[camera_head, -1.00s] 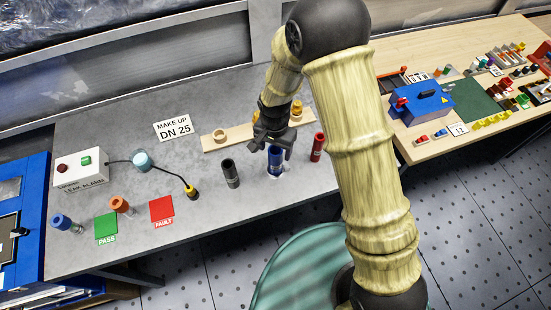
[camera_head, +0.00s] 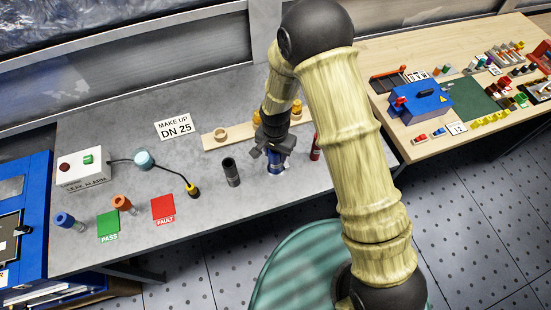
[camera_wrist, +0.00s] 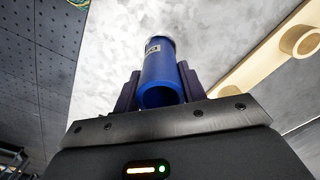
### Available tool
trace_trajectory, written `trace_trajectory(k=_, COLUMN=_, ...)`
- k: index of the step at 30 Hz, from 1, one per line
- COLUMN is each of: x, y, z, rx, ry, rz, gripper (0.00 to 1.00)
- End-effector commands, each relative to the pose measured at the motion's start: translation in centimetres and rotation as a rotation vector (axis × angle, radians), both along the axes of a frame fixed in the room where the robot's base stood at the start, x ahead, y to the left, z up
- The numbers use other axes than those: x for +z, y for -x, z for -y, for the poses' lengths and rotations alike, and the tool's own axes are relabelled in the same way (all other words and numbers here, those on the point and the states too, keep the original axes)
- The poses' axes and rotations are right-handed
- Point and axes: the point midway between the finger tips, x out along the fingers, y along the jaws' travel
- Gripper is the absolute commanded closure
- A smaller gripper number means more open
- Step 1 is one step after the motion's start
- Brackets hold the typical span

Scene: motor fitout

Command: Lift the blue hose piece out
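The blue hose piece (camera_head: 275,167) stands upright on the grey bench in the head view, with its top inside my gripper (camera_head: 274,152). In the wrist view the blue hose piece (camera_wrist: 161,76) is a hollow blue tube with a small pale label, its open end facing my camera. The fingers of my gripper (camera_wrist: 158,88) stand on both sides of the tube. A narrow gap seems to show at the left finger, and I cannot tell whether the fingers press on it.
A black hose piece (camera_head: 231,172) stands left of the blue one and a red hose piece (camera_head: 316,147) stands close on the right. A wooden rack (camera_head: 212,142) with rings lies behind. The FAULT (camera_head: 163,208) and PASS (camera_head: 108,226) plates lie front left.

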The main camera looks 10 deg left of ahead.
Motion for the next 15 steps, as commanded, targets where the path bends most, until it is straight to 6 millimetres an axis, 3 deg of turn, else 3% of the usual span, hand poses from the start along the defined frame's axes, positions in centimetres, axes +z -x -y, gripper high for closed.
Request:
trace_trajectory(k=1, x=0.01, y=0.00, z=0.00, rx=0.000, ry=0.000, rz=0.000, gripper=0.70)
trace_trajectory(k=3, x=0.01, y=0.00, z=0.00, rx=0.000, ry=0.000, rz=0.000, gripper=0.83)
trace_trajectory(k=4, x=0.01, y=0.00, z=0.00, rx=0.000, ry=0.000, rz=0.000, gripper=0.85)
trace_trajectory(k=15, x=0.58, y=-0.06, z=-0.04, rx=0.000, ry=-0.001, rz=0.001, gripper=0.85)
